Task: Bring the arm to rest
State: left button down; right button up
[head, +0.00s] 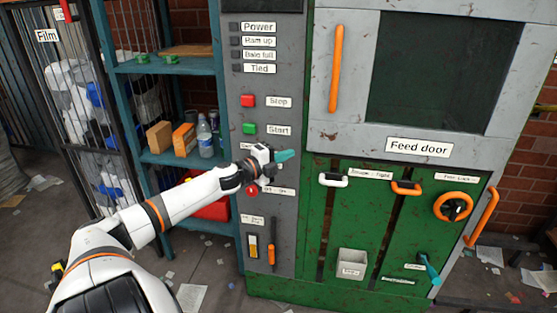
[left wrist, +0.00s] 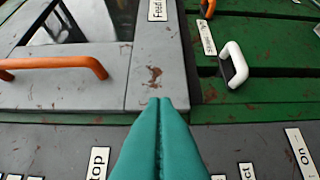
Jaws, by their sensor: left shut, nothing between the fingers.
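My left arm (head: 150,215) comes in from the lower left of the head view and reaches to the machine's grey control panel (head: 275,75). My left gripper (head: 288,155) is shut, with its teal fingers pointing right, in front of the panel's right edge, a little below the green Start button (head: 249,129). In the left wrist view the two teal fingers (left wrist: 160,105) lie together with nothing between them. The gripper hides part of the panel's labels and controls. I cannot tell whether it touches the panel. My right gripper is not in view.
Near the gripper are a red Stop button (head: 248,101), the feed door (head: 405,149) with an orange handle (head: 336,70), a white handle (head: 333,181) and an orange wheel (head: 454,207). A blue shelf (head: 165,67) stands left. Papers litter the floor.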

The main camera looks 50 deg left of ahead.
pick_arm(q)
jog(key=shift+s+a+f, duration=0.1)
jog(key=shift+s+a, duration=0.1)
jog(key=shift+s, duration=0.85)
jog(key=s+a+f+n+g+y, duration=0.2)
jog(key=s+f+n, duration=0.2)
jog(key=f, duration=0.7)
jog(key=s+a+f+n+g+y, duration=0.2)
jog(key=s+f+n, duration=0.15)
jog(key=f, duration=0.85)
jog(key=s+d+f+n+g, duration=0.2)
jog(key=s+f, duration=0.2)
jog(key=f, duration=0.4)
jog(key=s+d+f+n+g, duration=0.2)
jog(key=s+d+f, duration=0.15)
jog(key=f, duration=0.45)
jog(key=s+d+f+n+g, duration=0.3)
jog(key=s+d+f+g, duration=0.1)
jog(key=s+d+f, duration=1.05)
jog(key=s+d+f+n+g+h, duration=0.1)
jog(key=s+d+f+g, duration=0.1)
jog(key=s+d+f, duration=0.3)
jog(key=s+d+f+n+g+h, duration=0.1)
jog(key=s+d+f+g+h, duration=0.1)
jog(key=s+d, duration=0.9)
notch_tip(320, 180, down, 3)
jog(key=shift+s+d+r+g, duration=0.1)
jog(key=shift+s+d+g, duration=0.2)
jog(key=shift+d+g, duration=0.3)
